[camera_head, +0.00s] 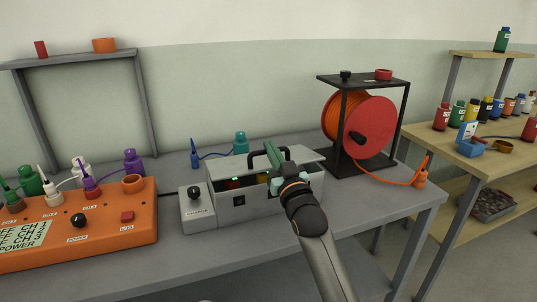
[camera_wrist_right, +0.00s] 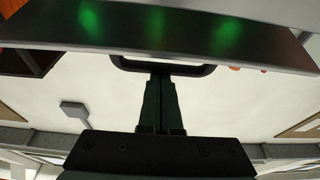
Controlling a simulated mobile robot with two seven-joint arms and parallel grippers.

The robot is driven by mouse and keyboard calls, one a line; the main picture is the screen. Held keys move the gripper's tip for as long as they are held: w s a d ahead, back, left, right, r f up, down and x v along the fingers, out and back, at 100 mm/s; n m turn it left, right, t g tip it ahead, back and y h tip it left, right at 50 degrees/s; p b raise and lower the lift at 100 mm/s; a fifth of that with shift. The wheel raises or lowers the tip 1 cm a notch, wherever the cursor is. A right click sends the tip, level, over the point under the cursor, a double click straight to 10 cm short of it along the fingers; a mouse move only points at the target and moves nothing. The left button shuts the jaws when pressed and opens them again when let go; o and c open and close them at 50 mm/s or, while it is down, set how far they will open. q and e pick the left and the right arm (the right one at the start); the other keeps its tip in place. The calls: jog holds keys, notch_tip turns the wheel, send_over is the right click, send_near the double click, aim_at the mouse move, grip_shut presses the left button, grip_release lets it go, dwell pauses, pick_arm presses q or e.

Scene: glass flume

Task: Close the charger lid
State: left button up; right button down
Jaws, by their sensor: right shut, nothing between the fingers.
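The grey charger box (camera_head: 240,205) stands on the bench in the middle of the head view. Its lid (camera_head: 309,157) is raised at a slant, and a dark gap at the front shows the inside with small green lights. A black loop handle (camera_head: 254,160) is on the lid. In the right wrist view the lid (camera_wrist_right: 60,22) crosses the top with green glows, and the handle (camera_wrist_right: 205,70) hangs below it. My right gripper (camera_head: 271,154) is shut and empty; its fingertips (camera_wrist_right: 160,77) are at the handle, contact unclear. My left gripper is not in view.
A grey switch block (camera_head: 197,213) adjoins the charger's left side. An orange power box (camera_head: 100,235) with bottles stands further left. A red cable reel (camera_head: 365,125) in a black frame stands behind right. A teal bottle (camera_head: 241,143) stands behind the charger. The bench front is clear.

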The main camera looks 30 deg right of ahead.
jog(key=shift+s+a+f+t+b, duration=0.1)
jog(key=shift+s+f+t+b, duration=0.2)
jog(key=shift+f, duration=0.2)
jog(key=shift+s+f+t+b, duration=0.1)
jog(key=shift+f+t+b, duration=0.1)
jog(key=shift+f+b, duration=0.25)
jog(key=shift+s+f+b, duration=0.25)
jog(key=shift+f+b, duration=0.05)
jog(key=shift+f, duration=0.05)
jog(key=shift+s+a+f, duration=0.1)
jog(key=shift+f, duration=0.3)
